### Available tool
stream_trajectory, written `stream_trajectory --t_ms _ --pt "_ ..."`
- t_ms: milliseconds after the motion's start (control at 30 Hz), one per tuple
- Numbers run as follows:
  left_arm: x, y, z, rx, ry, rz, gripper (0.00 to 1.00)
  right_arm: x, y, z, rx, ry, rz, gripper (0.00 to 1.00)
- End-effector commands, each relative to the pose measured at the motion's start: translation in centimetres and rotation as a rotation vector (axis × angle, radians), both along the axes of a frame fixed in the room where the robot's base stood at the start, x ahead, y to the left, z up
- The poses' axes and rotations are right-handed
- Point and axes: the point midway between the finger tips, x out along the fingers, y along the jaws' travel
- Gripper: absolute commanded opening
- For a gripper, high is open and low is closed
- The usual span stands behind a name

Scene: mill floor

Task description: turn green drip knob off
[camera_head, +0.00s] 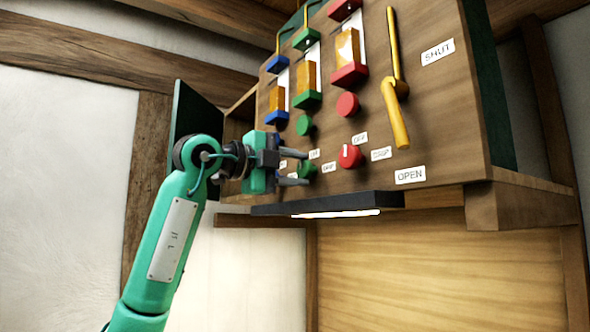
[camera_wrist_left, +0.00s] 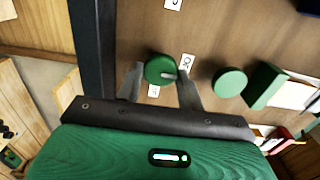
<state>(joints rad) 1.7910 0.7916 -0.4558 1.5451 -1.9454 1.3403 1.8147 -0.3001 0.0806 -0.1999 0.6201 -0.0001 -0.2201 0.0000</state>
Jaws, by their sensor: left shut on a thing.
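The green drip knob (camera_head: 308,169) is a round green knob low on the wooden panel, partly hidden by my gripper in the head view. In the left wrist view the knob (camera_wrist_left: 158,67) sits between the two grey fingers, with a pale pointer mark at its lower right, towards one small white label (camera_wrist_left: 188,62). The label lettering is too small to read surely. My left gripper (camera_head: 296,168) is shut on the knob, its fingers reaching to the panel. My right gripper is not in view.
A red knob (camera_head: 350,156) is to the right, and a green button (camera_head: 305,125) is above. A dark shelf (camera_head: 330,202) with a bright strip juts out below.

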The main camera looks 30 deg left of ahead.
Motion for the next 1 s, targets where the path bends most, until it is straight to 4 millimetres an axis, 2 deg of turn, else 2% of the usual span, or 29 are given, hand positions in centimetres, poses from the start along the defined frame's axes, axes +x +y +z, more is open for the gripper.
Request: stream_trajectory --t_ms 167,200,300,667,767,1000 --pt "0.0 0.1 0.1 -0.002 -0.002 0.001 0.15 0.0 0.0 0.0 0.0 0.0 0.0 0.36" --pt "0.0 0.1 0.1 -0.002 -0.002 0.001 0.4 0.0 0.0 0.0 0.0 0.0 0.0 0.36" --pt "0.0 0.1 0.1 -0.002 -0.001 0.001 0.59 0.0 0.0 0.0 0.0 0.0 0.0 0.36" --pt "-0.5 0.2 0.0 0.0 -0.002 0.0 0.59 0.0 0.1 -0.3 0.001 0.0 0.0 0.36" --pt "-1.6 0.7 -0.2 0.0 -0.003 0.0 0.59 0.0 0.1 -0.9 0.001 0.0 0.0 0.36" --pt "-6.6 2.8 -0.2 -0.002 -0.006 0.003 0.59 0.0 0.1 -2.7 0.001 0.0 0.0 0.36"
